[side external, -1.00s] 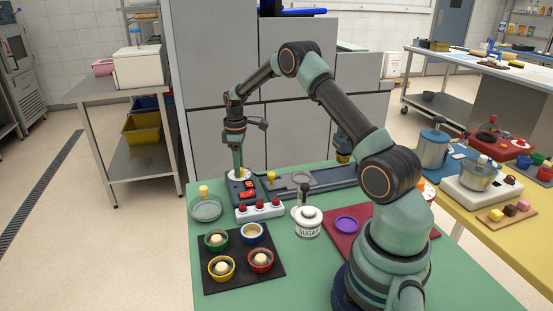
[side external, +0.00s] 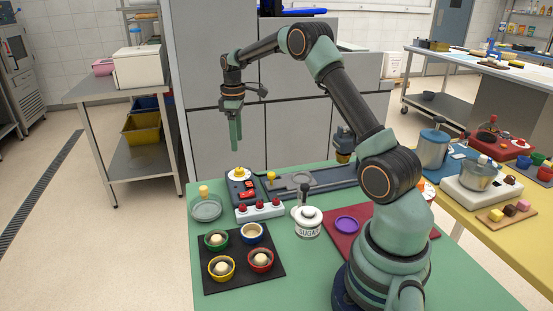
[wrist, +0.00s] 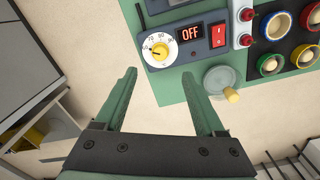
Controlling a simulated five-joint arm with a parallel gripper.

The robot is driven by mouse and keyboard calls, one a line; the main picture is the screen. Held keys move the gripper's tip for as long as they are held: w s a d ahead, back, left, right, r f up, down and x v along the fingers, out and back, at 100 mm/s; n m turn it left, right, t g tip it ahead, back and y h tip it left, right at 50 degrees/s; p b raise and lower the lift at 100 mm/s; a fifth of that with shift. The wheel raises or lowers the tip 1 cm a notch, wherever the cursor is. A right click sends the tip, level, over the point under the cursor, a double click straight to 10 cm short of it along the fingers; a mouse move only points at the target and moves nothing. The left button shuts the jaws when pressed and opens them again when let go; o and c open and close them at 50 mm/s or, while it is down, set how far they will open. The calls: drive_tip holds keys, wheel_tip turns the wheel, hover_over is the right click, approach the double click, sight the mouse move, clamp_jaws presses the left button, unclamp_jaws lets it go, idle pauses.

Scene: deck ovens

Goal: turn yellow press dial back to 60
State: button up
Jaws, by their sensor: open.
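The yellow press dial (side external: 239,173) sits on a white numbered disc on a dark blue control box (side external: 236,196) at the table's far left end. In the wrist view the dial (wrist: 159,50) shows a yellow knob on its white scale; I cannot tell which number it points to.
A red switch (wrist: 218,35) is beside the display. Air around my gripper is clear.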

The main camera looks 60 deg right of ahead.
wheel_tip(320, 180, up, 2)
drive_tip(key=shift+r, duration=0.1)
idle(0.4)
drive_tip(key=s+a+r+m+t, duration=0.25)
drive_tip(key=s+a+r, duration=0.45)
drive_tip(key=a+r, duration=0.5)
drive_tip(key=s+a+f+m+t, duration=0.2)
drive_tip(key=s+a+f+t, duration=0.1)
drive_tip(key=s+a, duration=0.7)
drive_tip(key=shift+s+a, duration=0.3)
drive_tip(key=shift+s, duration=0.75)
